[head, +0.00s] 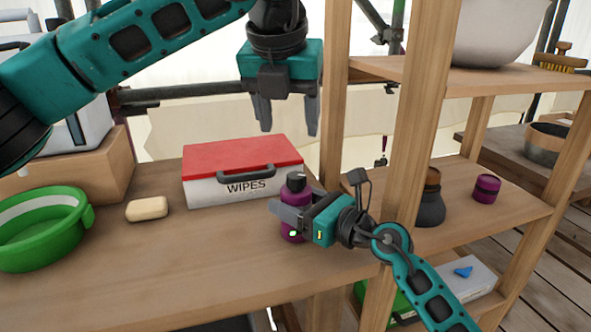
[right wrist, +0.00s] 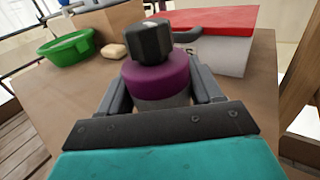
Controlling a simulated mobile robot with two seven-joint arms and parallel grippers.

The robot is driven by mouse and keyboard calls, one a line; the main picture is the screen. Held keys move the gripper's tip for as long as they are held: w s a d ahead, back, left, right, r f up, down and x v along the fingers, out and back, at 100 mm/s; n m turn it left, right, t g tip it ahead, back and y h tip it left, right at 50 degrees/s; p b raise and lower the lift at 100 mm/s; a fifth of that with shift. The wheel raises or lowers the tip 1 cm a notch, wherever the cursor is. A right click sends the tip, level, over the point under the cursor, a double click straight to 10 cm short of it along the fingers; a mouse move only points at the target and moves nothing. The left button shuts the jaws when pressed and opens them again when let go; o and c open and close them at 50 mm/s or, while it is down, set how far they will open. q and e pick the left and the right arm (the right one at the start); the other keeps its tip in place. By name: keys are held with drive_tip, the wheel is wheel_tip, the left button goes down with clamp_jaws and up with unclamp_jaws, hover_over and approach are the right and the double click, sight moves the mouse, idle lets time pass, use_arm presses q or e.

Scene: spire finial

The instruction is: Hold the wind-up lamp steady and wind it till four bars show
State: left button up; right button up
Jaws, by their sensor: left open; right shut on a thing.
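The wind-up lamp (head: 293,195) looks like the upright purple body with a dark faceted knob on top, standing on the wooden worktop in front of the wipes box. In the right wrist view, the lamp (right wrist: 158,80) sits between my right fingers, with a greyish band below the purple. My right gripper (head: 288,217) is shut on its body from the right. A small pale spot shows low by the lamp; I cannot tell any bars. My left gripper (head: 288,130) is open and empty, pointing down, above and behind the lamp's knob.
A red-lidded wipes box (head: 243,172) stands just behind the lamp. A soap bar (head: 147,209) and green basin (head: 42,230) lie to the left. A wooden shelf post (head: 416,130) rises close to my right arm. A dark pot and a purple tin (head: 486,189) stand on the right shelf.

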sight(296, 175)
use_arm(q)
drive_tip(key=x, duration=1.2)
drive_tip(key=c, duration=1.1)
drive_tip(key=shift+o, duration=0.2)
